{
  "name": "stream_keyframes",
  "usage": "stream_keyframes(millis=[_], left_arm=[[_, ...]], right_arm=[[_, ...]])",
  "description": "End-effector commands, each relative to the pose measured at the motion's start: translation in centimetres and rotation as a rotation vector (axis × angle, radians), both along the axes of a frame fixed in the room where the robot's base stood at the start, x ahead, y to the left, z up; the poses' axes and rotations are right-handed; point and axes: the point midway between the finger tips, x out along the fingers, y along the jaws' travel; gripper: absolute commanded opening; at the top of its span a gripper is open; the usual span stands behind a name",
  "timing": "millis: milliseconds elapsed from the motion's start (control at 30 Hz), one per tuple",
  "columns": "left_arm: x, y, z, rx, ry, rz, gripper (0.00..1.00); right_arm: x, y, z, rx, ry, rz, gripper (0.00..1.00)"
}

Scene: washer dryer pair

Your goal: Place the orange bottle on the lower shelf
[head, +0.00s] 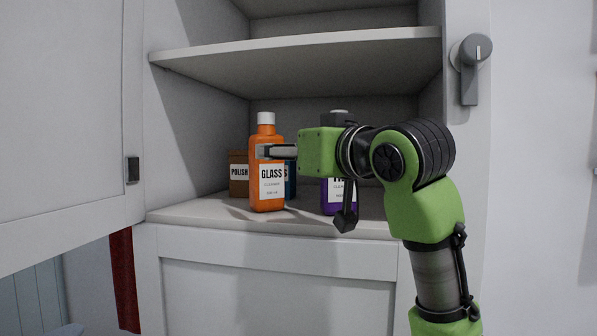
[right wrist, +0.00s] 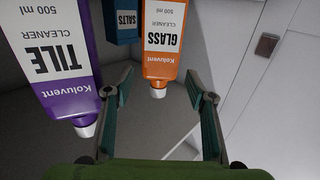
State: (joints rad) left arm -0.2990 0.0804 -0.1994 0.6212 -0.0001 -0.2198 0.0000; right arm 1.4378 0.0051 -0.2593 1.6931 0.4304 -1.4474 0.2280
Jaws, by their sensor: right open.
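The orange bottle (head: 268,190), labelled GLASS cleaner with a white cap, stands upright on the lower shelf (head: 200,211) of the open cabinet, near its front edge. It also shows upside down in the right wrist view (right wrist: 163,45). My right gripper (head: 268,152) reaches in from the right at the bottle's upper body. In the right wrist view its fingers (right wrist: 160,82) are spread, one to each side of the bottle, with visible gaps; I see no grip. My left gripper is not in view.
A purple TILE cleaner bottle (head: 334,198) stands to the right, partly behind my arm. A brown POLISH container (head: 238,172) and a blue SALTS box (right wrist: 122,20) stand behind the orange bottle. The upper shelf (head: 300,62) is empty where visible. The open cabinet door (head: 65,120) is at left.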

Motion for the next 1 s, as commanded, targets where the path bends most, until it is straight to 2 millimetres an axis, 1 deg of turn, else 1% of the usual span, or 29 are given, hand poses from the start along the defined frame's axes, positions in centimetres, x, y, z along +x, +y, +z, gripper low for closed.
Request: stream_keyframes(millis=[33, 200, 300, 1000], left_arm=[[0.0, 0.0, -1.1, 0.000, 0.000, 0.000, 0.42], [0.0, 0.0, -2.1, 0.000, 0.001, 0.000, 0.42], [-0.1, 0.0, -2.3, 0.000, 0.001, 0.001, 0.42], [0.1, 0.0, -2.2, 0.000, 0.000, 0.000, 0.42]], right_arm=[[-0.9, -0.5, -0.3, 0.000, -0.005, -0.001, 0.51], [-2.8, -1.4, -0.1, 0.000, -0.004, -0.001, 0.51], [-3.3, -1.7, -0.1, 0.000, -0.001, -0.001, 0.51], [-3.5, -1.8, 0.0, 0.000, 0.000, 0.000, 0.51]])
